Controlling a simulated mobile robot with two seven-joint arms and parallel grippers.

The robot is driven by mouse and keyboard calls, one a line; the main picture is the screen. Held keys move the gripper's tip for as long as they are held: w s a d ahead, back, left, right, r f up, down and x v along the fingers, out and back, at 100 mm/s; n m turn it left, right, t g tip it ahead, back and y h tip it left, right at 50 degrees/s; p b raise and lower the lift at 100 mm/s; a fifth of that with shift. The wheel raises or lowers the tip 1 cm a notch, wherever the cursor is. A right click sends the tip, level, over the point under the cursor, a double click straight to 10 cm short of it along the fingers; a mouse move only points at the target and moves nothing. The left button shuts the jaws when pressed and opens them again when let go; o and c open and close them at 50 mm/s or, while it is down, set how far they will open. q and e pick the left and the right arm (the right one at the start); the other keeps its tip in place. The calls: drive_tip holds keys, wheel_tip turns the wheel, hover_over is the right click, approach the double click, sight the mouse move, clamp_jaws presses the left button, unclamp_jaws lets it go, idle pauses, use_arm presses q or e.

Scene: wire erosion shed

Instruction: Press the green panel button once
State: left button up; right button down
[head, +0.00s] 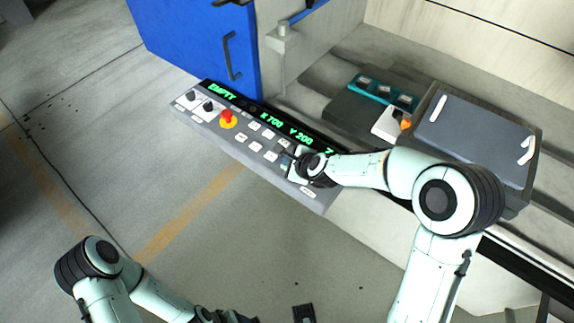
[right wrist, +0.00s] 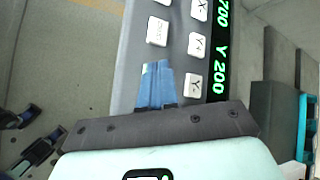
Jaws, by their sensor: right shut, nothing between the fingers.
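The control panel (head: 262,158) is a long grey box with white keys, a red knob on a yellow ring and green display text. My right gripper (head: 287,161) is over its key area, right of the middle. In the right wrist view its blue fingers (right wrist: 155,84) are shut together with nothing between them, beside the white Y- key (right wrist: 193,86). I cannot tell whether the fingertips touch the panel. No green button shows clearly; my gripper and wrist hide part of the panel. My left gripper (right wrist: 42,124) is low over the floor, its blue-tipped fingers apart.
A blue cabinet door (head: 195,45) with a dark handle stands behind the panel's left end. The red emergency knob (head: 227,117) sticks up from the panel. A grey block (head: 475,130) and a teal tray (head: 383,92) lie to the right. The floor in front is open.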

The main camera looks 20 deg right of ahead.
use_arm(q)
drive_tip(key=shift+s+f, duration=0.1)
drive_tip(key=shift+f, duration=0.15)
use_arm(e)
drive_tip(key=shift+f, duration=0.25)
use_arm(q)
drive_tip(key=shift+r, duration=0.1)
use_arm(e)
drive_tip(key=shift+r, duration=0.1)
use_arm(q)
drive_tip(key=shift+w+r+p, duration=0.3)
drive_tip(key=shift+r+p, duration=0.1)
drive_tip(key=shift+r, duration=0.15)
use_arm(e)
drive_tip(key=shift+r, duration=0.7)
drive_tip(key=shift+r+p, duration=0.45)
drive_tip(key=shift+r, duration=0.2)
wheel_tip(320, 180, up, 4)
drive_tip(key=p, duration=0.2)
drive_tip(key=shift+p, duration=0.35)
use_arm(q)
drive_tip(key=w+r, duration=0.1)
drive_tip(key=r, duration=0.1)
drive_tip(key=w+r, duration=0.1)
drive_tip(key=r, duration=0.1)
drive_tip(key=shift+w+r, duration=0.1)
drive_tip(key=shift+w, duration=0.05)
use_arm(e)
drive_tip(key=shift+f, duration=0.15)
